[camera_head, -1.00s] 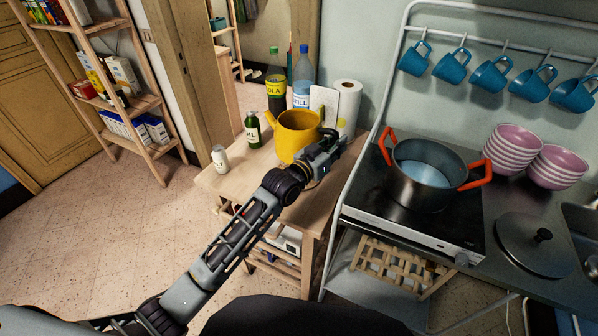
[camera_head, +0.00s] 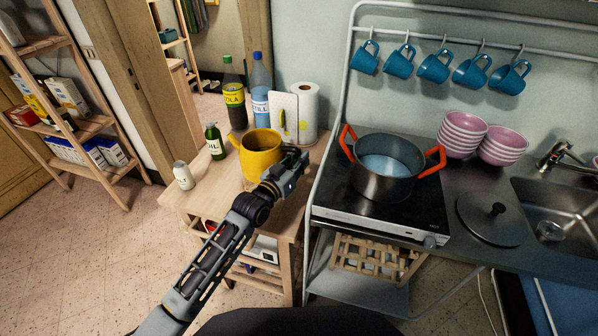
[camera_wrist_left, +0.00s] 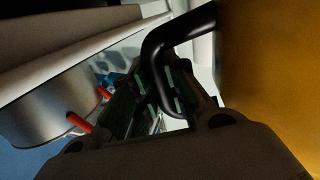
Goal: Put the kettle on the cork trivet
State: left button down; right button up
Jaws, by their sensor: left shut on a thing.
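The yellow kettle (camera_head: 261,158) is over the wooden side table, with its spout toward the left. My left gripper (camera_head: 292,163) is at the kettle's right side and shut on its black handle. The left wrist view shows the dark handle (camera_wrist_left: 160,62) between the fingers (camera_wrist_left: 155,97) of this gripper, with the yellow kettle wall (camera_wrist_left: 272,75) close on the right. I cannot tell whether the kettle's base touches the table. I cannot make out the cork trivet in either view. My right gripper is not in view.
The side table (camera_head: 191,206) also bears a white shaker (camera_head: 183,176), an oil bottle (camera_head: 214,141), two tall bottles and a paper roll (camera_head: 304,112). To the right, a steel pot (camera_head: 385,170) stands on the hob (camera_head: 350,205). A lid (camera_head: 488,222) and pink bowls (camera_head: 462,134) lie beyond.

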pick_arm(q)
jog(key=shift+r, duration=0.1)
jog(key=shift+f, duration=1.5)
jog(key=shift+f+p, duration=0.3)
jog(key=shift+f, duration=0.6)
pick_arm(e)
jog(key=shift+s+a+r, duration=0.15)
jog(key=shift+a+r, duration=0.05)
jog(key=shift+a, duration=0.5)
